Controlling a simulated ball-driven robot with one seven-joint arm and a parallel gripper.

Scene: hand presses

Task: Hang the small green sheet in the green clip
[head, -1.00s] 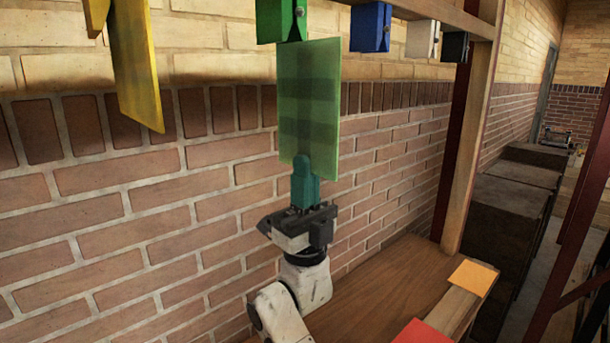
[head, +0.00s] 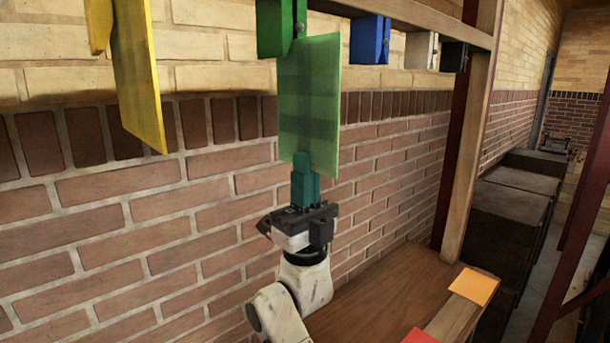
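The green sheet (head: 309,105) stands upright in the head view, its lower edge held in my gripper (head: 305,168). My gripper is shut on that lower edge, with its teal fingers pointing up. The green clip (head: 277,25) hangs from the wooden rail above. The sheet's top edge reaches up to the clip's lower end, just at its right in the picture. I cannot tell whether the edge is between the clip's jaws or in front of them.
A yellow sheet (head: 139,85) hangs from a yellow clip (head: 98,22) at the left. Blue (head: 368,40), white (head: 420,50) and black (head: 453,55) clips hang at the right. An orange sheet (head: 473,286) and a red sheet (head: 420,337) lie on the wooden bench (head: 375,295) below.

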